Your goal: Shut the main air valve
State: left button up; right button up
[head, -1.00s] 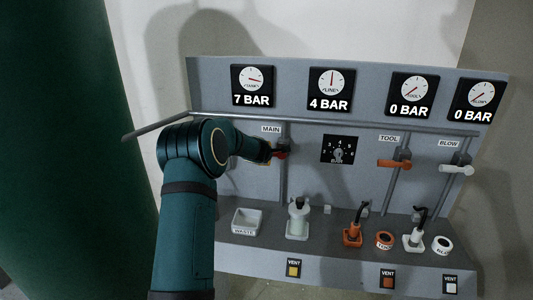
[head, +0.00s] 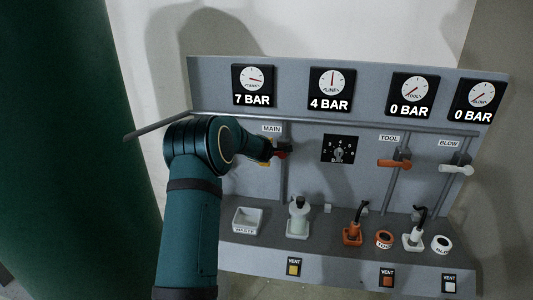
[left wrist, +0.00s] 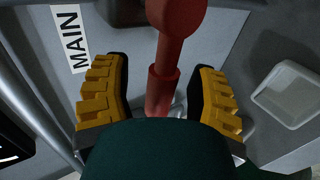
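The main air valve has a red handle (head: 282,155) on the pipe under the MAIN label (head: 271,129); my gripper partly hides it in the head view. In the left wrist view the red handle (left wrist: 162,92) runs between the two yellow-padded fingers. My left gripper (left wrist: 160,95) is open around the handle, with a gap visible on each side. In the head view my left gripper (head: 268,155) is at the valve, its fingers small and partly hidden. My right gripper is not in view.
Gauges read 7 BAR (head: 253,84), 4 BAR (head: 331,87) and twice 0 BAR. An orange TOOL handle (head: 393,164) and a white BLOW handle (head: 456,169) are to the right. A waste tray (head: 247,221), a white-bodied bottle (head: 298,218) and connectors stand on the ledge below.

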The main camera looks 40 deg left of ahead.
pick_arm(q)
jog(key=shift+s, duration=0.1)
jog(key=v, duration=1.2)
